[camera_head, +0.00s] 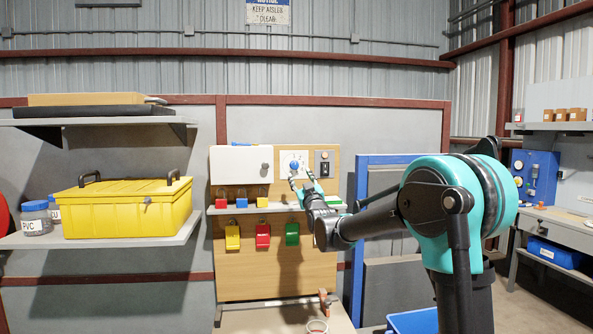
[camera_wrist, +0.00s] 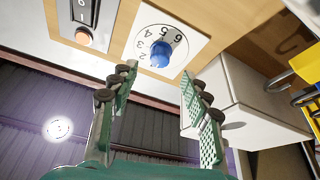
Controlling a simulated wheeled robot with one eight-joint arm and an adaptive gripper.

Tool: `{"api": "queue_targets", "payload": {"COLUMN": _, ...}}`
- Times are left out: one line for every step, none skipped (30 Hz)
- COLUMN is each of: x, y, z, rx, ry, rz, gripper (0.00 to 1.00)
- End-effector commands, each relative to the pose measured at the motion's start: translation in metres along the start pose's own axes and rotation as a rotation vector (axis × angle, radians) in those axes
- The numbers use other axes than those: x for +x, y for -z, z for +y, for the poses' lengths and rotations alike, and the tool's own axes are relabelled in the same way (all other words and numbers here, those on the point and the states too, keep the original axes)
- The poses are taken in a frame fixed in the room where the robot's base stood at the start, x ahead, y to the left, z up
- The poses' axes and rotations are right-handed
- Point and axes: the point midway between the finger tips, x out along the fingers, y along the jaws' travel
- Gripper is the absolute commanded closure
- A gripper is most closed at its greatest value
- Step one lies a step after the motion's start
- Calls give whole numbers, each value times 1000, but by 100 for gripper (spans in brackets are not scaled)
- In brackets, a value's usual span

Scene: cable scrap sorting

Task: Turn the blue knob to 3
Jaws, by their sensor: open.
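The blue knob (camera_head: 294,165) sits on a white dial plate (camera_head: 285,157) fixed to the wooden board. In the wrist view the knob (camera_wrist: 160,54) shows large and the numbers on its dial (camera_wrist: 178,25) appear turned over. I cannot tell which number the knob points to. My gripper (camera_head: 301,182) is just in front of and below the dial in the head view. In the wrist view my gripper (camera_wrist: 158,80) is open and empty, its two green fingers apart, with the knob beyond and between the tips. I see no contact with the knob.
A white cabinet (camera_head: 240,163) is left of the dial, and a switch plate (camera_head: 325,164) is right of it. A narrow shelf (camera_head: 268,208) with small coloured boxes runs below. A yellow case (camera_head: 120,208) stands on a left shelf. A blue frame (camera_head: 361,230) stands at right.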

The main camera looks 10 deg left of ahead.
Motion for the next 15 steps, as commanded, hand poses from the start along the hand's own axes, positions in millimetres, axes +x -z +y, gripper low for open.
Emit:
{"api": "queue_targets", "payload": {"x": 11, "y": 0, "z": 0, "rx": 0, "ry": 0, "rz": 0, "gripper": 53}}
{"api": "queue_targets", "payload": {"x": 16, "y": 0, "z": 0, "rx": 0, "ry": 0, "rz": 0, "gripper": 53}}
{"api": "queue_targets", "payload": {"x": 24, "y": 0, "z": 0, "rx": 0, "ry": 0, "rz": 0, "gripper": 53}}
{"api": "queue_targets", "payload": {"x": 29, "y": 0, "z": 0, "rx": 0, "ry": 0, "rz": 0, "gripper": 53}}
{"api": "queue_targets", "payload": {"x": 34, "y": 0, "z": 0, "rx": 0, "ry": 0, "rz": 0, "gripper": 53}}
{"api": "queue_targets", "payload": {"x": 40, "y": 0, "z": 0, "rx": 0, "ry": 0, "rz": 0, "gripper": 53}}
{"api": "queue_targets", "payload": {"x": 44, "y": 0, "z": 0, "rx": 0, "ry": 0, "rz": 0, "gripper": 53}}
{"api": "queue_targets", "payload": {"x": 47, "y": 0, "z": 0, "rx": 0, "ry": 0, "rz": 0, "gripper": 53}}
{"api": "queue_targets", "payload": {"x": 52, "y": 0, "z": 0, "rx": 0, "ry": 0, "rz": 0, "gripper": 53}}
{"api": "queue_targets", "payload": {"x": 54, "y": 0, "z": 0, "rx": 0, "ry": 0, "rz": 0, "gripper": 53}}
{"api": "queue_targets", "payload": {"x": 57, "y": 0, "z": 0, "rx": 0, "ry": 0, "rz": 0, "gripper": 53}}
{"api": "queue_targets", "payload": {"x": 60, "y": 0, "z": 0, "rx": 0, "ry": 0, "rz": 0, "gripper": 53}}
{"api": "queue_targets", "payload": {"x": 61, "y": 0, "z": 0, "rx": 0, "ry": 0, "rz": 0, "gripper": 53}}
{"api": "queue_targets", "payload": {"x": 62, "y": 0, "z": 0, "rx": 0, "ry": 0, "rz": 0, "gripper": 53}}
{"api": "queue_targets", "payload": {"x": 64, "y": 0, "z": 0, "rx": 0, "ry": 0, "rz": -1, "gripper": 53}}
